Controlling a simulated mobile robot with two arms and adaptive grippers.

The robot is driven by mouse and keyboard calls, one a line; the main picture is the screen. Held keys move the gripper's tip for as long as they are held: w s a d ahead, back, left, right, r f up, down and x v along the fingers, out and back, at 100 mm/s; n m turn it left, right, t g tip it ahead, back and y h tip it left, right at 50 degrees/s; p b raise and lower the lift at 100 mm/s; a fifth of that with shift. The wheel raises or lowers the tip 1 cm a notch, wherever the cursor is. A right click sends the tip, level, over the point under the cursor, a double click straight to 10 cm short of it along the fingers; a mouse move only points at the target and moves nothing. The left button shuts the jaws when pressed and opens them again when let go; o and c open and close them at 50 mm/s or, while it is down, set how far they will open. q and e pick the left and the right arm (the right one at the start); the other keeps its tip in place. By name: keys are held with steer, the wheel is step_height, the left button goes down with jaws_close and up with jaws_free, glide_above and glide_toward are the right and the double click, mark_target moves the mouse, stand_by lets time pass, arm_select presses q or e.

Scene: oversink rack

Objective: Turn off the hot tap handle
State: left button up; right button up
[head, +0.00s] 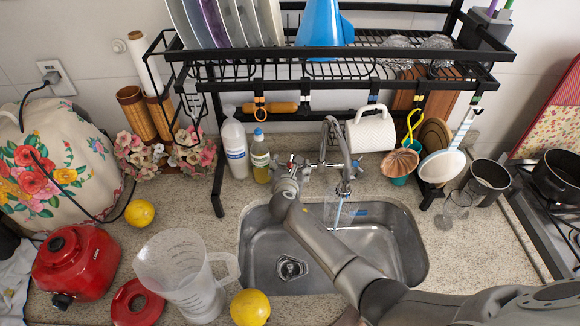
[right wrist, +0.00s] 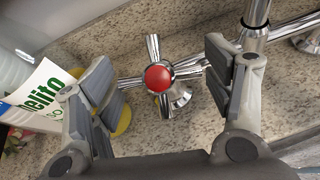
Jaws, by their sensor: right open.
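The hot tap handle, a chrome cross with a red cap (right wrist: 158,78), is between the two spread fingers of my right gripper (right wrist: 163,84) in the right wrist view. The fingers stand apart on either side of it, and no firm contact shows. In the head view my right gripper (head: 289,176) reaches over the sink to the left of the chrome tap (head: 336,140) and partly hides this handle. A bluish stream of water (head: 339,212) runs from the spout into the sink (head: 390,232). My left gripper is not in view.
Left of the handle stand a white bottle (head: 235,148) and a yellow bottle (head: 260,160). The black dish rack (head: 330,82) spans above, with a white mug (head: 371,131) hanging near the tap. A clear jug (head: 180,275) and a lemon (head: 250,308) are left of the sink.

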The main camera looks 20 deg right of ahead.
steer(key=c, duration=0.9)
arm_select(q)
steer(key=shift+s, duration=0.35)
arm_select(e)
steer(key=shift+o, duration=0.2)
